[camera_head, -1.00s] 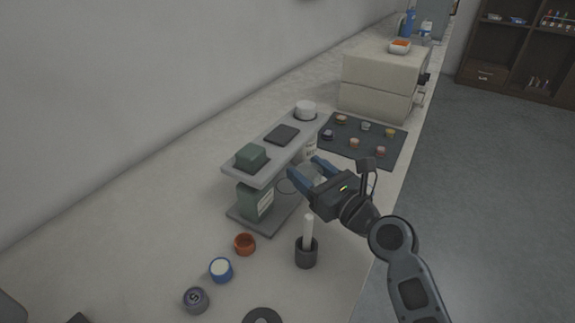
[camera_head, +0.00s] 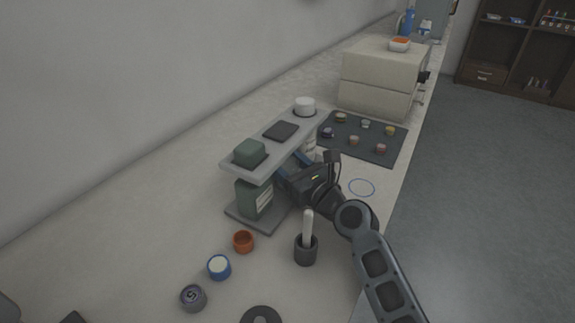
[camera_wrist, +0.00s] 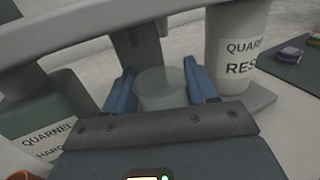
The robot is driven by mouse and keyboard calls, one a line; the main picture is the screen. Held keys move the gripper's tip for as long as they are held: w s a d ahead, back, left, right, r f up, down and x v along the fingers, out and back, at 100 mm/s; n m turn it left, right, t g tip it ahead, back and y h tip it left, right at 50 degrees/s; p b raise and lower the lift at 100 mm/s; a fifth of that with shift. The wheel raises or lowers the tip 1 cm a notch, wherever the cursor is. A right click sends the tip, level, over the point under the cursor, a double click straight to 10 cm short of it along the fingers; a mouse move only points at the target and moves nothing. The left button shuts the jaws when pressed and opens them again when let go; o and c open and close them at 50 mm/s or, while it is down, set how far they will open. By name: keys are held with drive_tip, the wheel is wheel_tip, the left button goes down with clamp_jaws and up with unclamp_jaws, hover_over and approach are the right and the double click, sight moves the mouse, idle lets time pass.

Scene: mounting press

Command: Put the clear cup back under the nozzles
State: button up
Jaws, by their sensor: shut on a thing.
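The clear cup (camera_wrist: 160,92) is between the two blue fingers of my gripper (camera_wrist: 162,82) in the wrist view, upright and gripped at its sides. In the head view my gripper (camera_head: 288,167) reaches in under the top plate of the grey stand (camera_head: 262,150), between the green bottle (camera_head: 256,199) and the white bottle (camera_head: 310,145). The cup is hidden there. The wrist view shows the stand's post (camera_wrist: 140,45) close behind the cup. The nozzles are not clearly visible. I cannot tell whether the cup touches the base plate.
A dark pot with a white stick (camera_head: 306,250) stands in front of the stand. An orange cup (camera_head: 243,241), a blue jar (camera_head: 219,267) and a grey jar (camera_head: 193,298) are at lower left. A dark mat (camera_head: 370,149) with several small pieces lies behind. A blue ring (camera_head: 361,187) marks clear counter.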

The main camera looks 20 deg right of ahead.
drive_tip(key=shift+f, duration=0.1)
drive_tip(key=o, duration=1)
drive_tip(key=shift+o, duration=0.2)
drive_tip(key=shift+s, duration=0.1)
drive_tip(key=v, duration=1.2)
drive_tip(key=shift+b, duration=0.35)
